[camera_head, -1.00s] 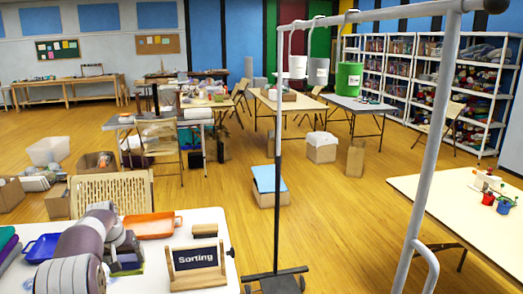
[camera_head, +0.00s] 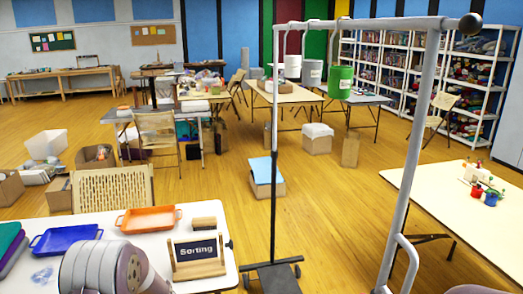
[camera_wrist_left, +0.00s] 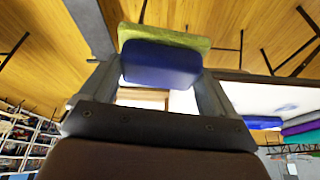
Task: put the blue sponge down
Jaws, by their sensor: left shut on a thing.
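The blue sponge (camera_wrist_left: 160,62) has a yellow-green layer on one face. In the left wrist view it sits between the two fingers of my left gripper (camera_wrist_left: 155,78), which is shut on it. In the head view my left arm shows at the bottom left, over the near edge of the white table (camera_head: 150,246). The left gripper and the sponge are out of that view. My right gripper is not in view.
The table holds a blue tray (camera_head: 66,239), an orange tray (camera_head: 149,220), a Sorting sign (camera_head: 197,256), a brush-like block (camera_head: 204,223) and folded cloths (camera_head: 10,245). A metal rack (camera_head: 274,180) with hanging buckets stands to the right.

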